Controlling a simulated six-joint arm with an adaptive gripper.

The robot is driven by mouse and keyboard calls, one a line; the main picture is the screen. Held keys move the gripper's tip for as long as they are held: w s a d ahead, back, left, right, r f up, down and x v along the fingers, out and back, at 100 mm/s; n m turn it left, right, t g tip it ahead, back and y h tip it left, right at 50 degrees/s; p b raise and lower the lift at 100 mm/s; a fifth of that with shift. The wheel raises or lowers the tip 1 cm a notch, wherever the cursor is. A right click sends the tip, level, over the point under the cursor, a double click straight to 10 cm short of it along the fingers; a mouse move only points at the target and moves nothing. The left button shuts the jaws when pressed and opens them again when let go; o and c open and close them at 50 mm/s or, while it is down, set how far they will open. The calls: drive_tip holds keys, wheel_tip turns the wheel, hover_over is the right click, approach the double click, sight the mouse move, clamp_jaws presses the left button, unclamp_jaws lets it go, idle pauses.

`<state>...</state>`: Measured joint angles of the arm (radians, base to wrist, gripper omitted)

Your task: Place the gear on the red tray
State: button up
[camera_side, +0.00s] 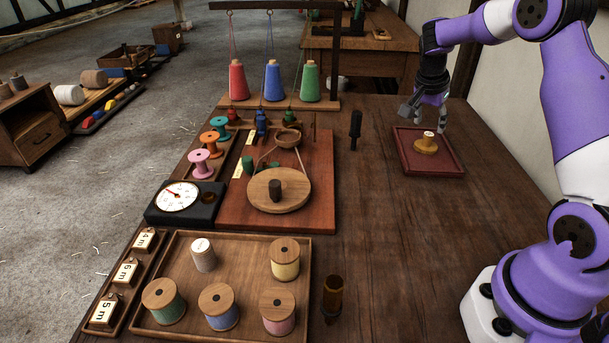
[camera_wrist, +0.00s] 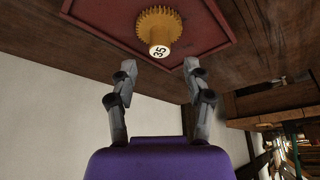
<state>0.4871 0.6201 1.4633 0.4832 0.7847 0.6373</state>
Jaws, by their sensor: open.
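The gear (camera_side: 427,145) is a yellow-brown toothed disc with a raised hub. It rests on the red tray (camera_side: 408,168) at the right side of the table. The wrist view shows the gear (camera_wrist: 158,28) with "35" on the end of its hub, lying within the rim of the tray (camera_wrist: 216,44). My gripper (camera_side: 428,112) is above the back part of the tray, apart from the gear. In the wrist view my gripper (camera_wrist: 163,68) has its two fingers spread, with nothing between them.
A wooden tray (camera_side: 222,338) of several thread spools is at the front left. A dial gauge (camera_side: 180,198), a board with pulleys (camera_side: 320,205) and a rack of thread cones (camera_side: 270,103) stand behind it. A dark upright handle (camera_side: 355,128) stands left of the red tray.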

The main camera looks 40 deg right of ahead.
drive_tip(key=s+a+r+n+t, duration=0.2)
drive_tip(key=a+r+n, duration=0.4)
drive_tip(key=a+r, duration=0.55)
drive_tip(key=s+a+f+n+t+y, duration=0.1)
drive_tip(key=s+a+n+y, duration=0.1)
drive_tip(key=s+a+n, duration=0.3)
drive_tip(key=s+a+n+t+y, duration=0.2)
drive_tip(key=s+a+n, duration=0.3)
drive_tip(key=a, duration=0.6)
drive_tip(key=shift+s+f+n+y, duration=0.3)
drive_tip(key=shift+f+n, duration=0.05)
drive_tip(key=shift+n, duration=0.35)
